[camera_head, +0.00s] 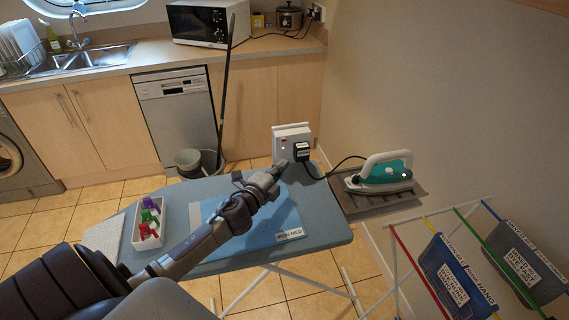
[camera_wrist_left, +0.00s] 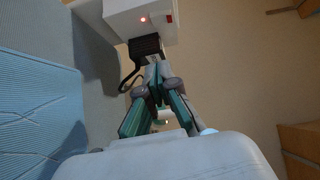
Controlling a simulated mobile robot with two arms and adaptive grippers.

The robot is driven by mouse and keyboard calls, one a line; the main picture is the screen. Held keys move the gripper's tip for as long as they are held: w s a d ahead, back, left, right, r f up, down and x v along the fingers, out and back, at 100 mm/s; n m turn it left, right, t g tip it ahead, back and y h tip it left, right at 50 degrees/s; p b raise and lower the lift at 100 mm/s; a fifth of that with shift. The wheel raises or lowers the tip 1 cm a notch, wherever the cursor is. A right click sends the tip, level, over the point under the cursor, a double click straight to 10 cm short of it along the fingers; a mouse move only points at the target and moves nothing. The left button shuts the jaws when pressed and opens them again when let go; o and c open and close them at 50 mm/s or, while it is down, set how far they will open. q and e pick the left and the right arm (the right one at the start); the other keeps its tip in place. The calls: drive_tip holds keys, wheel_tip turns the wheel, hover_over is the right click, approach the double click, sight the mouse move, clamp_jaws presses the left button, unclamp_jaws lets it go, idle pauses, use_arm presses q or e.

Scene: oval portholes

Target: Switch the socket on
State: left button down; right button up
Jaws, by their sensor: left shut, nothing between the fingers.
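The white socket box (camera_head: 291,133) stands at the far edge of the ironing board, with a black plug (camera_head: 301,152) in its front. In the left wrist view the socket (camera_wrist_left: 128,18) is at the top, with a small glowing red light and a red switch (camera_wrist_left: 169,18) beside it. The plug (camera_wrist_left: 146,47) hangs below them. My left gripper (camera_head: 282,167) is shut and empty, just in front of the socket and left of the plug in the head view. In the left wrist view its fingertips (camera_wrist_left: 157,68) point up near the plug; I cannot tell whether they touch it.
A black cord runs from the plug to a teal iron (camera_head: 385,173) on a grey rest (camera_head: 380,203). The ironing board (camera_head: 325,225) carries blue cloth and a white tray (camera_head: 136,238) of coloured clips. A mop (camera_head: 225,90) and bucket (camera_head: 190,160) stand behind. A drying rack is at right.

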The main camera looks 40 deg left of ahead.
use_arm(q)
drive_tip(key=s, duration=0.1)
drive_tip(key=s+f, duration=0.1)
drive_tip(key=s+a+f+b, duration=0.1)
drive_tip(key=shift+s, duration=0.2)
drive_tip(key=s, duration=0.3)
drive_tip(key=shift+s+d+r+b, duration=0.25)
drive_tip(key=shift+d+r+b, duration=0.05)
drive_tip(key=shift+d+b, duration=0.1)
drive_tip(key=shift+a, duration=0.1)
use_arm(e)
drive_tip(key=shift+w+a+f, duration=0.6)
drive_tip(key=shift+a+f, duration=0.3)
drive_tip(key=shift+f, duration=0.05)
use_arm(q)
drive_tip(key=shift+s, duration=0.1)
use_arm(e)
drive_tip(key=shift+d, duration=0.15)
use_arm(q)
drive_tip(key=shift+f, duration=0.1)
